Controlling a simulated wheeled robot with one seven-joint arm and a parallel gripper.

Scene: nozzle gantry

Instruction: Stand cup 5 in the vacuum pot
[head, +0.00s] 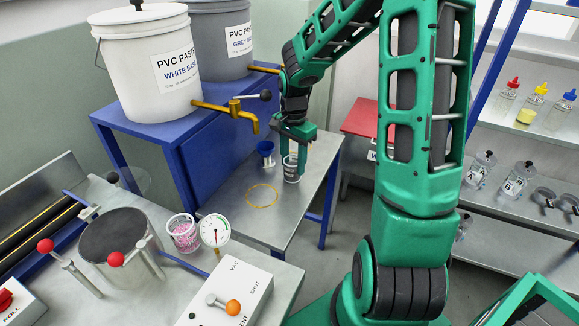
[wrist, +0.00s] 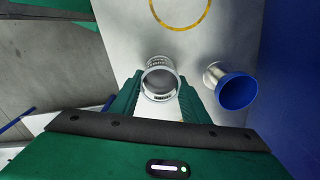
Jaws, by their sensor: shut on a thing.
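My gripper (head: 294,148) points down over the small steel table and is shut on a clear cup with dark markings (head: 291,172).
A blue funnel (head: 265,148) stands close beside the held cup. A yellow ring (head: 262,196) marks the small table. A brass tap (head: 245,115) juts from the white bucket (head: 150,70). A cup of pink grains (head: 184,234) and a gauge (head: 214,231) stand right of the pot.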

